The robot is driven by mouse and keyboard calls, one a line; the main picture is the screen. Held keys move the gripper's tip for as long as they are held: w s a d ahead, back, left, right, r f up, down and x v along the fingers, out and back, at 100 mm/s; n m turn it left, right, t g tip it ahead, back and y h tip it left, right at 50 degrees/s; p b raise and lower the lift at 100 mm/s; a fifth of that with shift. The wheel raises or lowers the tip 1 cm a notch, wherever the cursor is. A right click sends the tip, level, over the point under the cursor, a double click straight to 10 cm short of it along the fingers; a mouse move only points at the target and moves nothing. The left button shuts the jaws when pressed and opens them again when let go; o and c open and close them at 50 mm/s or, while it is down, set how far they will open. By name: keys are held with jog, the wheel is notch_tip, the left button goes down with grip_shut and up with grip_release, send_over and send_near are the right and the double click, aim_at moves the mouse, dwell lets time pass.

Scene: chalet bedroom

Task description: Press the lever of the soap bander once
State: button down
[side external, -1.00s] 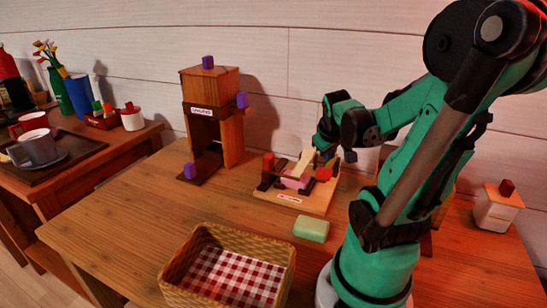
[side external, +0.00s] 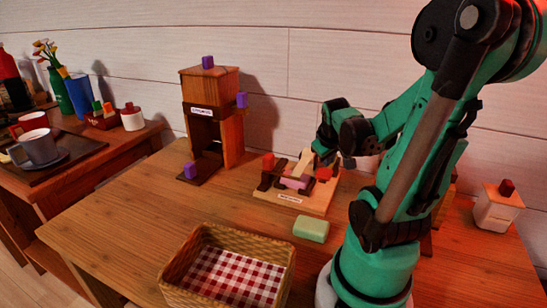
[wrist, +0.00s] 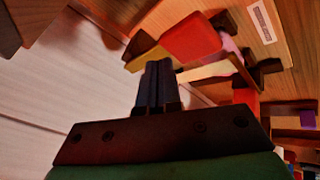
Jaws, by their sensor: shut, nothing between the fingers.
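The soap bander is a light wooden board (side external: 318,206) with a label on its front edge, and it stands on the table near the wall. On it are dark brackets, a pink block (side external: 294,183), a pale sloping bar (side external: 303,161) and red pieces, one at the right (side external: 323,173). The wrist view shows a red piece (wrist: 190,38) close beyond my fingers and the pale bar (wrist: 205,70) beside it. I cannot tell for sure which part is the lever. My gripper (wrist: 157,75) is shut and empty, just above the bander's right rear; contact is unclear.
A green soap bar (side external: 311,229) lies in front of the bander. A wicker basket (side external: 178,279) with checked cloth stands at the front. A tall wooden dispenser (side external: 228,142) with purple knobs stands to the left. A white jar (side external: 497,207) is at the right.

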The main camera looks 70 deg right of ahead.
jog(key=shift+a+f, duration=0.2)
jog(key=shift+f, duration=1.05)
dwell(1.0)
jog(key=shift+r, duration=0.15)
jog(key=shift+d+r, duration=0.2)
jog(key=shift+r, duration=1.55)
jog(key=r, duration=0.5)
jog(key=shift+d, duration=0.3)
